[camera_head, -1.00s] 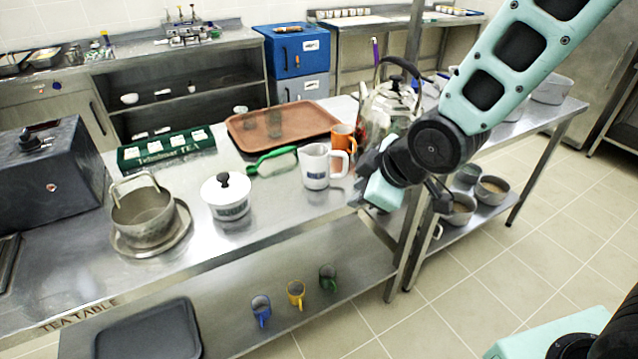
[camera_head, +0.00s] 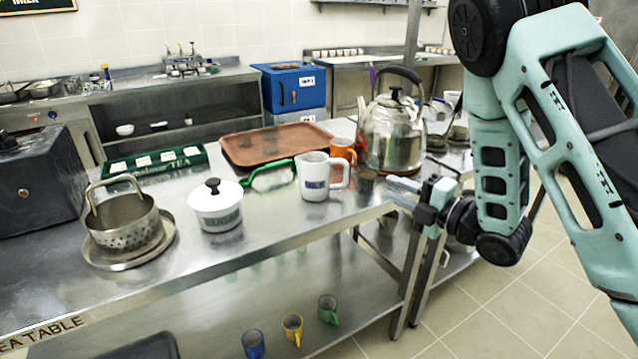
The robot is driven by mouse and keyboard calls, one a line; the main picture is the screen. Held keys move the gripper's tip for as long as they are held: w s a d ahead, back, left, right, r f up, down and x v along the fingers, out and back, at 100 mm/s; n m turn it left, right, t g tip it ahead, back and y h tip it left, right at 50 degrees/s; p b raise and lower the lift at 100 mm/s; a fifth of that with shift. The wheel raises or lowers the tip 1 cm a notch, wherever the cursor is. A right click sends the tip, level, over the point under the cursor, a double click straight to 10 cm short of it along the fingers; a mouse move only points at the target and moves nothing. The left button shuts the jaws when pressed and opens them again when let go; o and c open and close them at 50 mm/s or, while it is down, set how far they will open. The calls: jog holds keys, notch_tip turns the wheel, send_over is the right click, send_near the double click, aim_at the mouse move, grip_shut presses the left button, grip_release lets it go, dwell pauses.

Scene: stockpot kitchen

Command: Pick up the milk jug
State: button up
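My gripper (camera_head: 396,193) is to the right of the jug, at the table's front edge and pointing left toward the handle. A clear gap separates them. Its two fingertips are apart, with nothing visible between them.
An orange mug (camera_head: 343,150) is just behind the jug, and a large kettle (camera_head: 392,135) stands behind right. A green-handled item (camera_head: 268,172) and a white lidded pot (camera_head: 216,208) are to the left. A brown tray (camera_head: 273,143) lies behind.

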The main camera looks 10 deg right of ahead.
jog(key=p, duration=0.2)
send_near(338, 162)
jog(key=x, duration=0.3)
jog(key=shift+w+a+f, duration=0.15)
jog(key=shift+f, duration=0.1)
jog(key=shift+p+x, duration=0.8)
jog(key=shift+x, duration=1.85)
jog(key=shift+r, duration=0.2)
grip_shut()
